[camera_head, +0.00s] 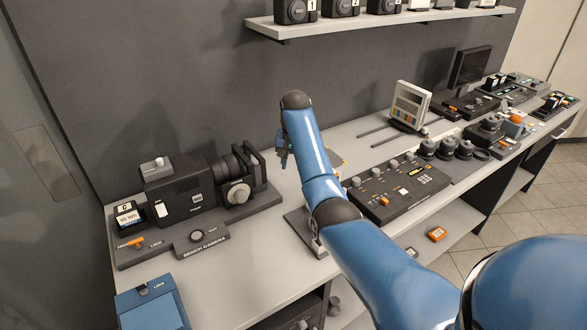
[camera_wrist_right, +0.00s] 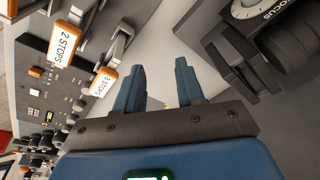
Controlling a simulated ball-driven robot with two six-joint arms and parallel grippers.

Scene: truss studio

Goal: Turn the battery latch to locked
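The battery latch (camera_head: 135,242) is a small orange handle on the dark base of the bench camera, at the left of the head view. Printed labels flank it; the right one seems to read LOCK. I cannot tell which setting it is on. The battery (camera_head: 127,217), with white labels, sits just behind it. My right gripper (camera_head: 284,147) is well to the right of the latch, above the bench beyond the camera. In the right wrist view the gripper (camera_wrist_right: 160,85) has its fingers apart with nothing between them. My left gripper is not in view.
The bench camera (camera_head: 185,190) with its lens and focus knob (camera_head: 238,193) stands between the latch and my right gripper. A blue box (camera_head: 152,310) sits at the front left. A control panel (camera_head: 398,188) lies to the right. A shelf (camera_head: 375,22) hangs above.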

